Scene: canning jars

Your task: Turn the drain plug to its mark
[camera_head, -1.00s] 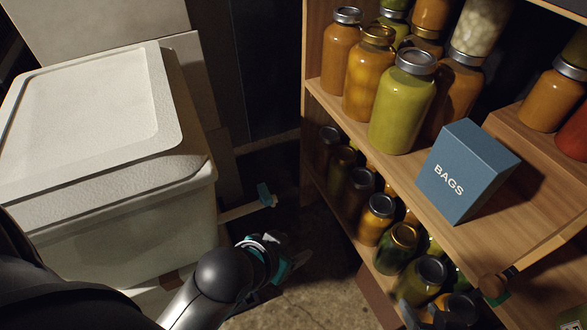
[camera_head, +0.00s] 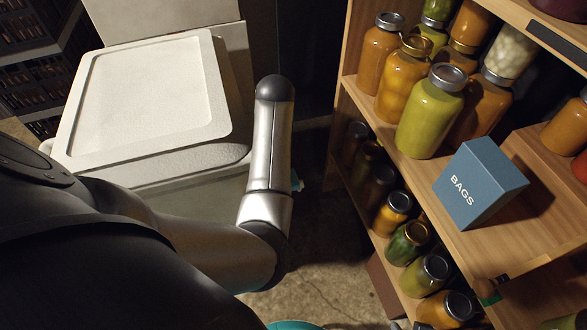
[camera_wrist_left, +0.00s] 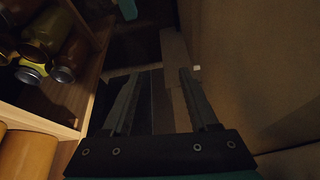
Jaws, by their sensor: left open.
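A small teal piece (camera_head: 297,181), which looks like the drain plug's handle, shows beside my left forearm, low at the side of the white chest (camera_head: 140,100). The arm covers most of it, and its mark cannot be made out. A teal piece (camera_wrist_left: 127,8) also shows at the top edge of the left wrist view, beyond the fingers; I cannot tell whether it is the same one. My left gripper (camera_wrist_left: 163,75) is open, with nothing between its fingers. In the head view it is hidden by my own arm. My right gripper is not in view.
A wooden shelf (camera_head: 450,195) with several filled jars and a blue BAGS box (camera_head: 478,185) stands at the right. The concrete floor (camera_head: 325,270) between chest and shelf is bare. The left wrist view is dark, with jars (camera_wrist_left: 45,55) at left.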

